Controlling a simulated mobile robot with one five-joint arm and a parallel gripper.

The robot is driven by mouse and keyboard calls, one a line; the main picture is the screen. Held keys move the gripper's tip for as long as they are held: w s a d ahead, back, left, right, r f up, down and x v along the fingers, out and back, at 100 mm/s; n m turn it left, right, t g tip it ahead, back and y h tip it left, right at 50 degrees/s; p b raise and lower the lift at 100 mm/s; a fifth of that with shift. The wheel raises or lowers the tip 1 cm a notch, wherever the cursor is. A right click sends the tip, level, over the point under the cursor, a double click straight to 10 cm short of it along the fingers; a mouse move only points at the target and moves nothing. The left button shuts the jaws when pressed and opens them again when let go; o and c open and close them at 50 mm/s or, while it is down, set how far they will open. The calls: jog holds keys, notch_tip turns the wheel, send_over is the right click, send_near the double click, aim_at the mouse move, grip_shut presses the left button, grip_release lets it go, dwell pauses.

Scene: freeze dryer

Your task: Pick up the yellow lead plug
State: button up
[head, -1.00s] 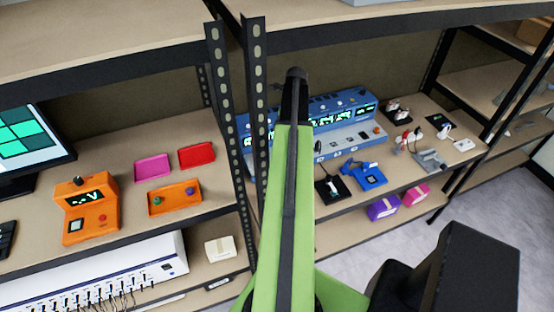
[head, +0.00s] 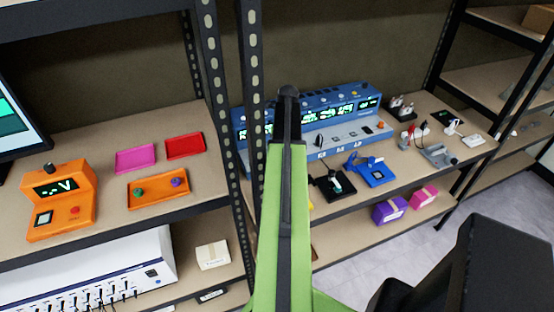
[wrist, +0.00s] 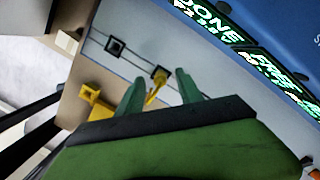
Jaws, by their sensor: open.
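In the wrist view, a yellow lead plug (wrist: 155,91) shows between the two green fingers of my gripper (wrist: 158,79). Its upper end meets a small square socket on a pale grey panel. The fingers stand apart on either side of it, and no contact is visible. A second yellow piece (wrist: 94,104) lies to the left of the left finger; I cannot tell whether it belongs to the same lead. In the head view, my green arm reaches toward the blue instrument (head: 355,104); the fingers and the yellow plug are hidden there.
A dark empty socket (wrist: 114,46) is on the panel in the wrist view. In the head view, a shelf post (head: 251,90) stands just left of my arm. A black stand (head: 326,191) and a blue device (head: 373,172) sit right of the arm.

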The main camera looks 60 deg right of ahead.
jog(key=f, duration=0.1)
jog(key=f+b, duration=0.1)
jog(key=shift+w+f, duration=0.2)
jog(key=shift+f, duration=0.15)
jog(key=shift+r, duration=0.2)
grip_shut()
jog(key=r+p, duration=0.3)
jog(key=s+r+p, duration=0.1)
jog(key=r+p, duration=0.1)
jog(key=shift+r, duration=0.2)
jog(key=s+d+r+p, duration=0.1)
jog(key=s+r+p, duration=0.4)
jog(key=s, duration=0.5)
jog(key=shift+s+d+r+p, duration=0.25)
jog(key=shift+s+r+p, duration=0.1)
jog(key=shift+p, duration=0.2)
jog(key=shift+f, duration=0.15)
